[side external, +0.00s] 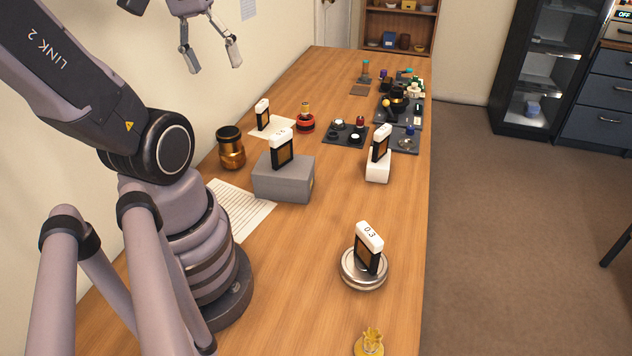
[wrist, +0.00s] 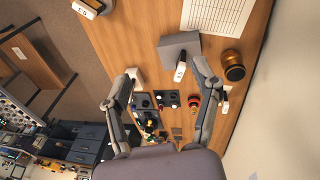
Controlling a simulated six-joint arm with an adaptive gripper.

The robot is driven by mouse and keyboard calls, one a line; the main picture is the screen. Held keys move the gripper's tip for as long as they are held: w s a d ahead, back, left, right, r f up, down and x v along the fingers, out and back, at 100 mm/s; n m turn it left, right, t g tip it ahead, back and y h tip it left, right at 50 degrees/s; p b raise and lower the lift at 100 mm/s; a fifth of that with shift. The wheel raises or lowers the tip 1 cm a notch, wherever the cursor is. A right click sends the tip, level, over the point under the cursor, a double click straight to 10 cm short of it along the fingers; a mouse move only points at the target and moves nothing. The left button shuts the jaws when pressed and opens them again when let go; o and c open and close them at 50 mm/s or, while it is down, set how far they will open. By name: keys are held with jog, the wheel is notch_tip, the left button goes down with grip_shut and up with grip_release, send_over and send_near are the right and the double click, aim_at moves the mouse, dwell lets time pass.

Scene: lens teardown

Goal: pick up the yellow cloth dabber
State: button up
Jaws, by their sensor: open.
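I cannot tell for certain which yellow thing is the cloth dabber. A small yellow round-topped thing (side external: 386,103) is among the dark parts at the far end of the table in the side view; a yellow spot (wrist: 150,122) shows near there in the wrist view. Another yellow piece (side external: 369,343), with a knobbly top, stands at the near table edge, cut off by the picture bottom. My gripper (side external: 213,58) hangs open and empty high at the upper left, apart from both. In the wrist view its spread fingers (wrist: 163,68) hold nothing.
A grey block (side external: 284,178) bears a black-and-white labelled piece. A white block (side external: 378,166) and a round metal tin (side external: 364,270) bear similar pieces. A brass jar (side external: 230,148), a red pot (side external: 305,122) and dark trays (side external: 345,134) stand beyond. The table's near middle is clear.

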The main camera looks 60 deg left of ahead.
jog(key=w+d+f+g+h, duration=0.3)
jog(key=w+f+h, duration=0.5)
jog(key=h, duration=0.1)
jog(key=n+t+h, duration=0.4)
jog(key=n+h, duration=0.4)
jog(key=n, duration=0.2)
send_near(366, 331)
jog(key=shift+s+a+f, duration=0.15)
jog(key=shift+a+f, duration=0.15)
jog(key=shift+a, duration=0.3)
jog(key=shift+s+a+f, duration=0.15)
jog(key=shift+a+f, duration=0.1)
jog(key=shift+a, duration=0.35)
jog(key=shift+d, duration=0.3)
jog(key=d, duration=0.2)
jog(key=w+d, duration=0.1)
jog(key=d, duration=0.4)
jog(key=shift+w, duration=0.3)
jog(key=shift+w+d+r, duration=0.1)
jog(key=shift+w+d, duration=0.15)
jog(key=shift+d, duration=0.7)
jog(key=shift+w+d+f, duration=0.1)
jog(key=shift+w+d, duration=0.1)
jog(key=shift+d, duration=0.8)
jog(key=shift+w+d+r, duration=0.1)
jog(key=shift+w+d, duration=0.15)
jog(key=shift+d, duration=0.7)
